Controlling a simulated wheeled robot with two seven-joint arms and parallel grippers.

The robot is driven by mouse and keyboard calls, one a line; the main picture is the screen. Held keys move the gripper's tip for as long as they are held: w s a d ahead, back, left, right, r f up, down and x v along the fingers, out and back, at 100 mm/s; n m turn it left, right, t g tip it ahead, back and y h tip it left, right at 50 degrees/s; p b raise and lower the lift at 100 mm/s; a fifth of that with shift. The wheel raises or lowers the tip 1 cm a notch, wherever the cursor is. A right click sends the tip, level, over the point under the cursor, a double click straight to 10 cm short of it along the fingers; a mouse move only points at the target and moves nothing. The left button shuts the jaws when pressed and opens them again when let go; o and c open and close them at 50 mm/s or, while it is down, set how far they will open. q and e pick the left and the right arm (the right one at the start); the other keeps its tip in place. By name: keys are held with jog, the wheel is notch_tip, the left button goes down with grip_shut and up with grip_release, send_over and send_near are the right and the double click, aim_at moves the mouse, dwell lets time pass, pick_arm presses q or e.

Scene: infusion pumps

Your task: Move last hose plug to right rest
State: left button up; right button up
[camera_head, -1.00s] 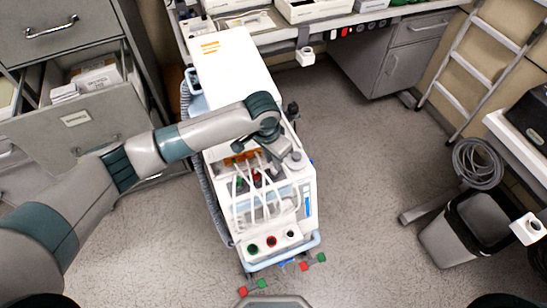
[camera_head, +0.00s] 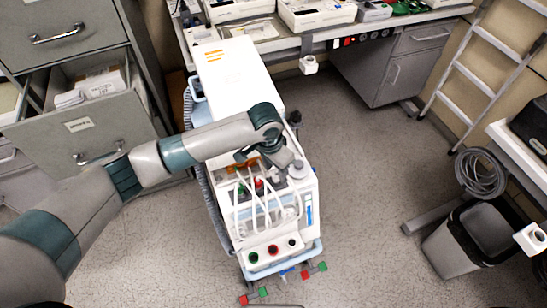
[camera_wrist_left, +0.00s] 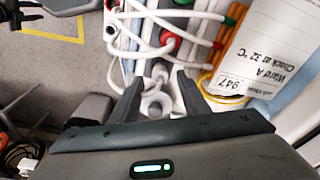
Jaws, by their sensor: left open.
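A white pump cart (camera_head: 235,75) stands in the middle of the head view, with several white hoses (camera_head: 262,212) looping over its front. A red plug (camera_head: 259,184) and a green plug (camera_head: 241,189) show among the hoses; the wrist view also shows a red plug (camera_wrist_left: 168,38) and a green one (camera_wrist_left: 229,21). My left gripper (camera_wrist_left: 158,82) is open above the hose area, its two dark fingers on either side of a pale grey-white plug-like end (camera_wrist_left: 154,103). I cannot tell whether they touch it. Which rest is the right one is unclear. My right gripper is out of view.
A filing cabinet with an open drawer (camera_head: 78,135) stands left. A bench (camera_head: 310,40) with white boxes is behind. A ladder (camera_head: 483,75), coiled hose (camera_head: 482,172) and bin (camera_head: 470,245) are right. Floor between cart and bin is clear. A paper tag (camera_wrist_left: 245,75) hangs near the hoses.

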pick_arm(q)
notch_tip(320, 180, up, 17)
jog(key=s+a+b, duration=0.1)
jog(key=b, duration=0.1)
jog(key=shift+s+a+b, duration=0.4)
dwell(0.5)
